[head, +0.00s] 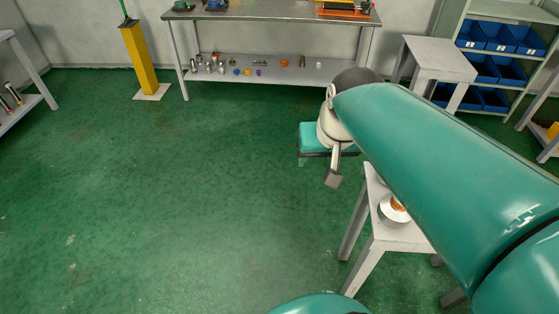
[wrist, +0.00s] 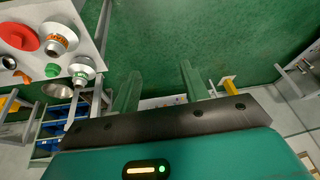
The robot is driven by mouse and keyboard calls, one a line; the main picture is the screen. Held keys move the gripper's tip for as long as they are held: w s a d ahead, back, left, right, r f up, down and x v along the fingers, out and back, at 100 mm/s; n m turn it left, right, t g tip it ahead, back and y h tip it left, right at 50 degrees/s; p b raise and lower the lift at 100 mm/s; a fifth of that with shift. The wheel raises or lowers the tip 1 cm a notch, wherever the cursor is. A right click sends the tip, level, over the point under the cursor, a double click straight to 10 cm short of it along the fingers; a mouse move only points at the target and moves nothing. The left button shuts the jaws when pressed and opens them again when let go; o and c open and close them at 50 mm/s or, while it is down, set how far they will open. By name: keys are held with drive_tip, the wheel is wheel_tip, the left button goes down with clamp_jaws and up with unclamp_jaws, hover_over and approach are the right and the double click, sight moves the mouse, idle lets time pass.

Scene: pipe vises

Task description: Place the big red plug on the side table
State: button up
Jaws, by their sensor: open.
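A big red round plug (wrist: 18,37) lies on a white table top (wrist: 92,22) at the upper left of the wrist view. White plugs with an orange band (wrist: 58,40) and a green band (wrist: 82,71) stand near it. My gripper (wrist: 160,68) is open with nothing between its two green fingers, and points over bare floor away from the plug. In the head view a white table (head: 385,238) under my arm bears a white and orange plug (head: 393,208); my arm hides much of it. A small grey table (head: 436,58) stands at the back right. I cannot tell which is the side table.
A workbench (head: 270,14) with a lower shelf of small coloured parts stands along the back wall. A yellow post (head: 139,58) is left of it. A shelf of blue bins (head: 487,65) stands at the right. A teal-topped stool (head: 312,137) is near my wrist. The green floor in the middle is clear.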

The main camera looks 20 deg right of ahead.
drive_tip(key=s+a+n+t, duration=0.1)
drive_tip(key=s+a+n, duration=0.2)
drive_tip(key=s+a, duration=0.2)
drive_tip(key=a, duration=0.3)
drive_tip(key=shift+r, duration=0.1)
drive_tip(key=shift+c, duration=1)
drive_tip(key=shift+w+d, duration=0.1)
drive_tip(key=shift+d, duration=0.05)
